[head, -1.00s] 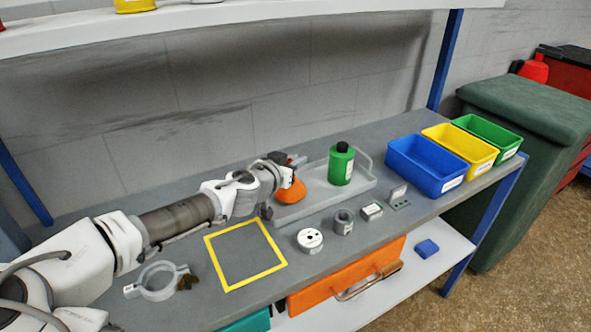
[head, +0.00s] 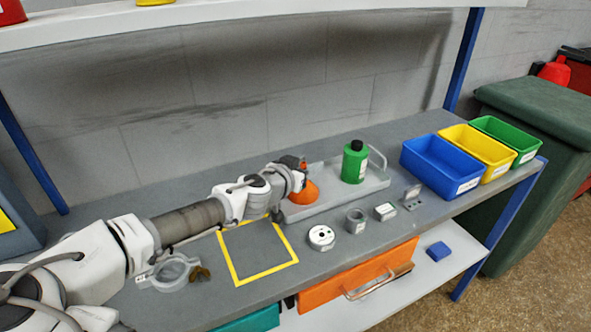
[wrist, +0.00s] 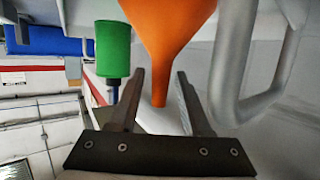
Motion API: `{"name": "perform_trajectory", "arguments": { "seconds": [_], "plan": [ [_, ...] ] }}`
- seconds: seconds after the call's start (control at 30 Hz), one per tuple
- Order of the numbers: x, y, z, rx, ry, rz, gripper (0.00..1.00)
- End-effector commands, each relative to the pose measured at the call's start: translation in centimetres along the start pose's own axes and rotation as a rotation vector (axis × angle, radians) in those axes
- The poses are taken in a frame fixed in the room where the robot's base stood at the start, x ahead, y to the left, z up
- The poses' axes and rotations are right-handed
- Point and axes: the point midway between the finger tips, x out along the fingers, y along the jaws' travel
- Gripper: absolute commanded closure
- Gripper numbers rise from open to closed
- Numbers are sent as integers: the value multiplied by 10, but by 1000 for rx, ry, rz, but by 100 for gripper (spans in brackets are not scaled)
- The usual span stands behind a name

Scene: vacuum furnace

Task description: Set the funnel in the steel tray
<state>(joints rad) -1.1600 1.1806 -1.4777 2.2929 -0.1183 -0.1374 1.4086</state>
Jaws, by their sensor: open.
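The orange funnel (head: 304,194) is at the left end of the steel tray (head: 355,194), apparently inside it, wide end down. The wrist view looks upside down; there the funnel (wrist: 168,35) has its narrow spout pointing toward my gripper. My gripper (wrist: 160,72) is open, its two fingers on either side of the spout tip in the picture, with visible gaps. I cannot tell whether the fingers touch it. In the head view my gripper (head: 292,163) is by the funnel, partly hiding it. The tray's tubular handle (wrist: 285,75) shows beside the funnel.
A green bottle (head: 355,163) stands in the tray, right of the funnel. Blue (head: 438,166), yellow (head: 478,152) and green (head: 507,139) bins stand at the right. Small metal parts lie along the bench front. The yellow-framed square (head: 257,250) is empty.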

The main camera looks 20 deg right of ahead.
Motion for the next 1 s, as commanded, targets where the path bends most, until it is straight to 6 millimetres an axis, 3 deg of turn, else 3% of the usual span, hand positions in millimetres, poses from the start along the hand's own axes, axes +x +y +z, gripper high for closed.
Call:
{"name": "perform_trajectory", "arguments": {
  "seconds": [0.6, 1.0],
  "plan": [
    [-94, -1, -2, -1, 1, -3, 52],
    [-111, 1, 0, 1, 0, 1, 52]
  ]
}}
